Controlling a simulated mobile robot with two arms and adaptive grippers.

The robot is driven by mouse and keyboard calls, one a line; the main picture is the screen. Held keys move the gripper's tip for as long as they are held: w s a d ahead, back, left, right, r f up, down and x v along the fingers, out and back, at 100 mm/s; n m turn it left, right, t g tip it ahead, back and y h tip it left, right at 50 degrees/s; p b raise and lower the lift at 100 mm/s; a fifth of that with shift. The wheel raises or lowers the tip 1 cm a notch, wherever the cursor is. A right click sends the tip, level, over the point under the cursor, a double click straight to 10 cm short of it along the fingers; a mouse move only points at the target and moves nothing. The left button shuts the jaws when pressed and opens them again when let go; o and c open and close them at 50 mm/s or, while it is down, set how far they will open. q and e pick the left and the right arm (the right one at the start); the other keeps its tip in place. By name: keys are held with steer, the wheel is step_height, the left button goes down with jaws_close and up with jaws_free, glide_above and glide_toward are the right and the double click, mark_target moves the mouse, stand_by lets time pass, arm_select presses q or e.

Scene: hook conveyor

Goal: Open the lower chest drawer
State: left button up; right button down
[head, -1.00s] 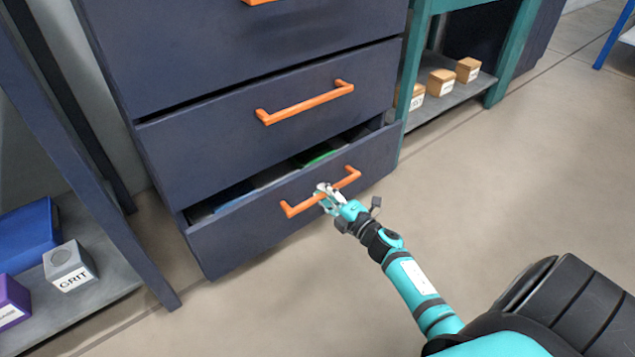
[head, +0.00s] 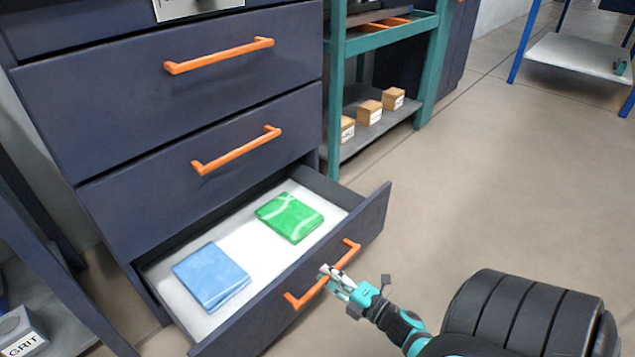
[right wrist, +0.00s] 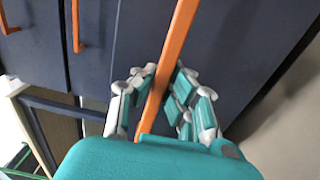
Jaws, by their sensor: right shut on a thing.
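The lower chest drawer (head: 372,215) is pulled well out of the dark blue chest in the head view. Its white floor shows, with a blue folded item (head: 211,277) and a green folded item (head: 289,217) lying flat inside. My right gripper (head: 328,275) is shut on the drawer's orange bar handle (head: 349,256), near its middle. In the right wrist view the handle (right wrist: 177,40) runs between the fingers (right wrist: 153,85). My left gripper is not in view.
Two closed drawers with orange handles (head: 236,151) are above. A teal shelf (head: 336,90) with small boxes (head: 369,112) stands right of the chest. A grey rack with a GRIT block (head: 20,332) is at lower left. The floor (head: 450,180) at right is clear.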

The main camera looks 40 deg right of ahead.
steer(key=shift+s, duration=0.55)
steer(key=c, duration=1.3)
jaws_free()
steer(key=shift+s, duration=0.1)
steer(key=s, duration=0.8)
steer(key=s+d, duration=0.1)
steer(key=s, duration=0.2)
steer(key=shift+s, duration=0.4)
